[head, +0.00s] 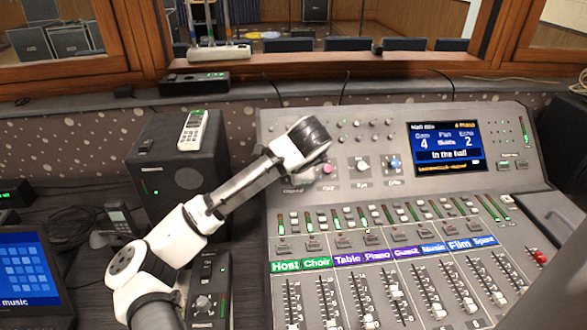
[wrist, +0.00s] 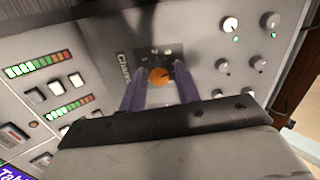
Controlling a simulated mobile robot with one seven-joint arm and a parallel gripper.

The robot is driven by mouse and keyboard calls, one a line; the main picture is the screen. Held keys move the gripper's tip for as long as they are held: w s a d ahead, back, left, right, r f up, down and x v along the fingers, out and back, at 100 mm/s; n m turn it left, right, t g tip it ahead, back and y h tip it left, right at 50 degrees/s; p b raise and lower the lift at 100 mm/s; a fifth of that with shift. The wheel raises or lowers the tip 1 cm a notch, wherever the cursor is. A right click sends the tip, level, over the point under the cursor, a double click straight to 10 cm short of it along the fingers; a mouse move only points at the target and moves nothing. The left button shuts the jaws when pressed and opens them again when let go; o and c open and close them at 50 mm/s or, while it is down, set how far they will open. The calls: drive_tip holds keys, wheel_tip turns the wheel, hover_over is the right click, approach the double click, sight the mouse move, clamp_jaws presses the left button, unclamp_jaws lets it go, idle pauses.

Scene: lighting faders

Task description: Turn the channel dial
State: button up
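The channel dial is an orange round knob (wrist: 160,76) on the grey console, with a partly visible "Chann..." label beside it in the wrist view. My gripper (wrist: 158,82) has its two purple fingers apart, one on each side of the knob. A narrow gap seems to show between fingers and knob; contact is not clear. In the head view, my gripper end (head: 309,140) is over the upper left of the mixing console (head: 390,190), and it hides the dial.
A pink knob (head: 328,169), a white knob (head: 362,165) and a blue knob (head: 394,163) sit right of my gripper. A lit screen (head: 447,147) is farther right. Faders fill the lower console. A black speaker (head: 180,165) carrying a white handset (head: 193,130) stands left.

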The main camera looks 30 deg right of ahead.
clamp_jaws()
drive_tip(key=shift+n, duration=0.3)
drive_tip(key=n, duration=0.2)
drive_tip(key=shift+n+g, duration=0.3)
drive_tip(key=n+p, duration=0.1)
drive_tip(key=n, duration=0.3)
idle(0.3)
drive_tip(key=shift+o, duration=1.8)
unclamp_jaws()
